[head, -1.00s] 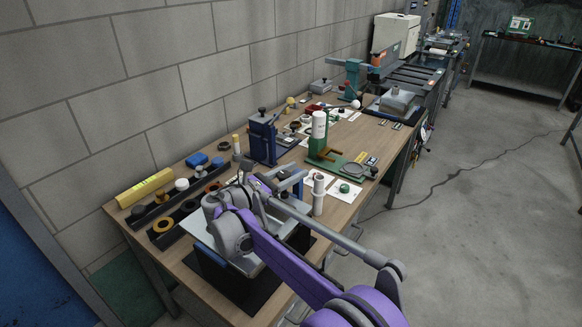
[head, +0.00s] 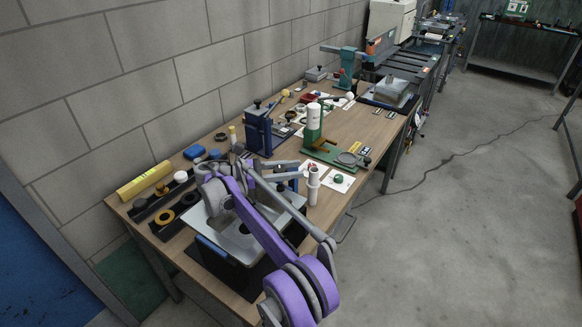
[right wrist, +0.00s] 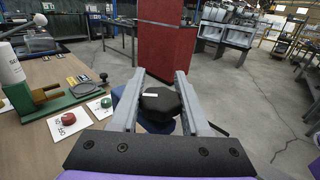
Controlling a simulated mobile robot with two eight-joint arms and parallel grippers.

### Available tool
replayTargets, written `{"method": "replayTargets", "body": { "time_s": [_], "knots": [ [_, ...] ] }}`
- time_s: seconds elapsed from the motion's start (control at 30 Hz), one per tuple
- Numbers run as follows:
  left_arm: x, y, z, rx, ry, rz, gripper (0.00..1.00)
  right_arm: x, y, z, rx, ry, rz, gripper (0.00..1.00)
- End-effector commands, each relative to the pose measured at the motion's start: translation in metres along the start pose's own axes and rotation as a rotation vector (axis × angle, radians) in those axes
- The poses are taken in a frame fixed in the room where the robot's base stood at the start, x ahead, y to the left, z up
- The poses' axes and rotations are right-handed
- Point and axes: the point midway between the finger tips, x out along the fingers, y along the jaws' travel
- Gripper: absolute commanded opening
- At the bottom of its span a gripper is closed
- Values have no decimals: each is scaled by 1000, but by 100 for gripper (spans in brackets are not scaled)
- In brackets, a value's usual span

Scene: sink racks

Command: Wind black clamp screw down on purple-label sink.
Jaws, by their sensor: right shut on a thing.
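My right gripper (right wrist: 160,92) is shut on a black clamp-screw knob (right wrist: 160,106) with a short white mark on top. In the right wrist view its two grey fingers lie on either side of the knob. A blue part shows beside and below the knob. In the head view my right arm reaches over the near end of the bench and mostly hides this grip. No purple label can be made out; the only clear purple is on my own arm. My left gripper is not in view.
A grey-topped dark box (head: 262,238) stands under my arm on the bench. The green press (head: 325,148) and cards with a red knob (right wrist: 69,122) and a green knob (right wrist: 106,102) are close by. A blue fixture (head: 258,130) stands farther back.

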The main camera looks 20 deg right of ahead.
Motion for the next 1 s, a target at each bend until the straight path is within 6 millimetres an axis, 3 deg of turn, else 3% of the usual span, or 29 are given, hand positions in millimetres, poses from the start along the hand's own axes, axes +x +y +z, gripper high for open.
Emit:
{"method": "replayTargets", "body": {
  "time_s": [0.37,0.4,0.57,1.0],
  "knots": [
    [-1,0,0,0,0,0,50,1,1,4,3,-6,-1,0],
    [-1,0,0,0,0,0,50,1,1,4,3,-6,-1,49],
    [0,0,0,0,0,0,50,1,1,2,2,-3,-2,76],
    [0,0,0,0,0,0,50,1,0,0,0,-1,-3,76]
  ]
}}
